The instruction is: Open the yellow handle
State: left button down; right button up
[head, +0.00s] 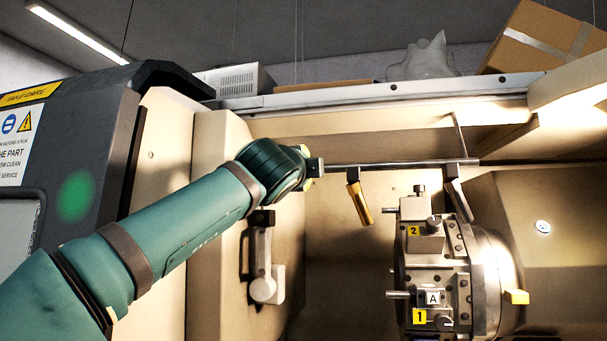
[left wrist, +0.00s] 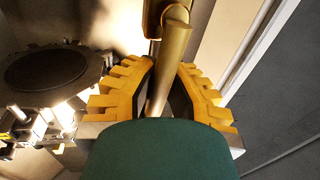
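The yellow handle (head: 360,203) hangs tilted from a horizontal metal bar (head: 410,163) inside the machine in the head view. My left arm reaches in from the left. Its gripper (head: 312,167) is mostly hidden behind my wrist, near the bar's left end and left of the handle. In the left wrist view the yellow fingers of my left gripper (left wrist: 167,65) stand on either side of a gold-brown cylinder (left wrist: 163,82). I cannot tell whether they touch it, or whether it is the handle or another rod. My right gripper is not in view.
A chuck or turret (head: 430,262) with labelled stations stands right of and below the handle. A pale lever (head: 264,275) sits on the panel below my wrist. A cardboard box (head: 545,40) lies on top of the machine. The space directly below the handle looks clear.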

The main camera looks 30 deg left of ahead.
pick_arm(q)
jog(key=shift+s+a+r, duration=0.1)
jog(key=shift+s+a, duration=0.05)
jog(key=shift+s, duration=0.05)
jog(key=c, duration=1)
grip_release()
jog(key=shift+s, duration=0.25)
jog(key=shift+c, duration=0.2)
jog(key=shift+o, duration=0.6)
jog(key=shift+s+a+r, duration=0.1)
jog(key=shift+s+a, duration=0.05)
jog(key=shift+s, duration=0.2)
jog(key=shift+w+d, duration=0.2)
jog(key=shift+w, duration=0.25)
jog(key=v, duration=1.2)
jog(key=shift+s, duration=0.2)
